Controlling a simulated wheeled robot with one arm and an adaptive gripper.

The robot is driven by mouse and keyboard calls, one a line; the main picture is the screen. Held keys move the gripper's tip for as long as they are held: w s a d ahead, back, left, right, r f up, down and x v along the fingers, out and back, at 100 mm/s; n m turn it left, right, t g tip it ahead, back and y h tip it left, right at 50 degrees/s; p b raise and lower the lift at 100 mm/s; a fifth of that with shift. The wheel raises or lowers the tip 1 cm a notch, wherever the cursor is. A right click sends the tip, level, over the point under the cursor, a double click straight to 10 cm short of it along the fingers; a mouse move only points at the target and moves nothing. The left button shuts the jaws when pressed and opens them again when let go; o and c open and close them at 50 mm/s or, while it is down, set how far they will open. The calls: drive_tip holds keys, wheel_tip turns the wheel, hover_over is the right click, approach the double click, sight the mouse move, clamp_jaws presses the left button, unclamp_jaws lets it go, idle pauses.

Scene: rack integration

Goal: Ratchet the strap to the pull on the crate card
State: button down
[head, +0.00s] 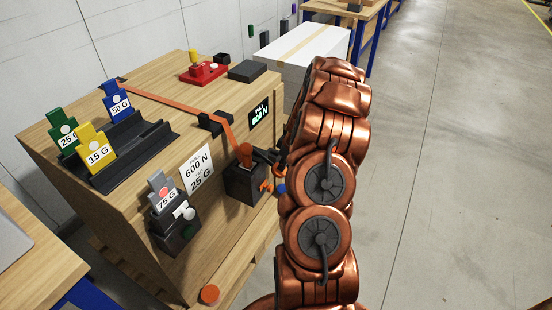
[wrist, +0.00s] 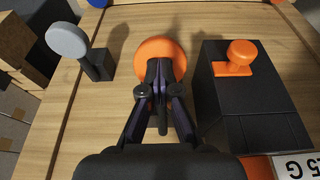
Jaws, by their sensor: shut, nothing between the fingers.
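The orange strap (head: 175,97) runs over the wooden crate's top, past a black corner piece (head: 215,122), down to the black ratchet box (head: 243,184) on the front. The crate card (head: 197,170) reads 600 N and 25 G. A dark display (head: 259,115) appears to read PULL 600 N. In the wrist view, my gripper (wrist: 158,72) is shut and empty, its fingertips in front of a round orange knob (wrist: 158,46); I cannot tell whether they touch. In the head view my arm hides most of the gripper beside the ratchet.
A black box with an orange knob (wrist: 240,50) is right of my fingers; a grey knob (wrist: 68,40) is left. A grey 75 G tag (head: 163,197) sits on the crate front. Green, yellow and blue tags stand in a black rack (head: 130,150) on top. Open floor lies right.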

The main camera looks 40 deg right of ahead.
drive_tip(key=shift+r, duration=3.25)
wheel_tip(320, 180, up, 7)
drive_tip(key=shift+s, duration=0.1)
